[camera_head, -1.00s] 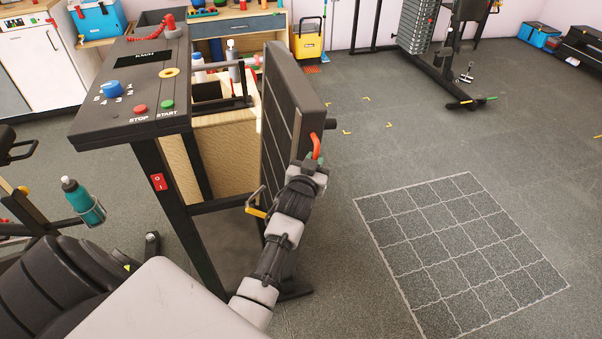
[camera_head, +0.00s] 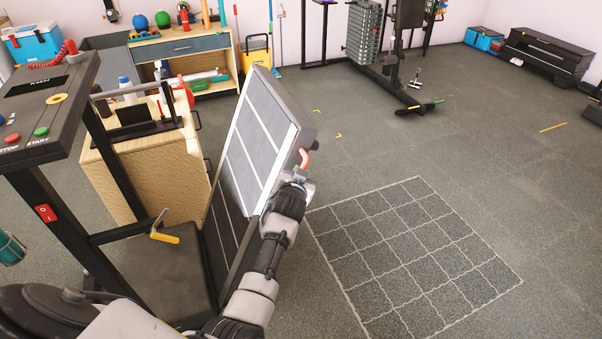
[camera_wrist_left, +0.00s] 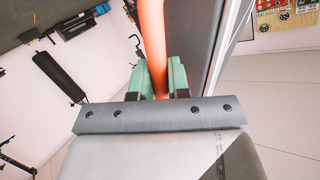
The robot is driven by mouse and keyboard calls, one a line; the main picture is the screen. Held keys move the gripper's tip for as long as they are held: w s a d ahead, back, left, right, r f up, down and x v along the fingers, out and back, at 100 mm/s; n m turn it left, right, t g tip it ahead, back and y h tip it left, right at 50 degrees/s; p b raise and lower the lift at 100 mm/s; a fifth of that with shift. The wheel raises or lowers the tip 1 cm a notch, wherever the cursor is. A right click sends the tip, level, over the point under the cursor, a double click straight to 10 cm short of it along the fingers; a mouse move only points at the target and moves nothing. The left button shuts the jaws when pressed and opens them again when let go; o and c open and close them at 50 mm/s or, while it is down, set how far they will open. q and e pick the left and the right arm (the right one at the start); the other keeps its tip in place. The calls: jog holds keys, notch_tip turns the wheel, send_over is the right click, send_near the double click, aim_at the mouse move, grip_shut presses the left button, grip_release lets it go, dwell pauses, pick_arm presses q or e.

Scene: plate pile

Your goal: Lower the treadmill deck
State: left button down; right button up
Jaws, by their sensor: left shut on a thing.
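The treadmill deck (camera_head: 252,140) is a black slab with grey panels. It leans, tilted to the right away from the console (camera_head: 45,100), with its lower end by the treadmill base (camera_head: 165,275). An orange handle (camera_head: 305,157) is on the deck's upper right edge. My left gripper (camera_head: 299,174) is shut on this handle. In the left wrist view, the green fingertips (camera_wrist_left: 160,80) close around the orange handle (camera_wrist_left: 152,35) beside the deck's dark edge. A yellow lever (camera_head: 165,238) sits low by the frame. My right gripper is out of view.
A white grid (camera_head: 410,255) is marked on the open floor to the right. A wooden cabinet (camera_head: 140,180) with bottles stands behind the frame. A weight machine (camera_head: 378,45) and a bench (camera_head: 545,55) are farther back.

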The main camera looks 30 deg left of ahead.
pick_arm(q)
jog(key=shift+s+a, duration=0.3)
jog(key=c, duration=1.3)
grip_release()
jog(key=shift+o, duration=1)
jog(key=shift+w+f, duration=0.1)
jog(key=shift+w+d, duration=0.1)
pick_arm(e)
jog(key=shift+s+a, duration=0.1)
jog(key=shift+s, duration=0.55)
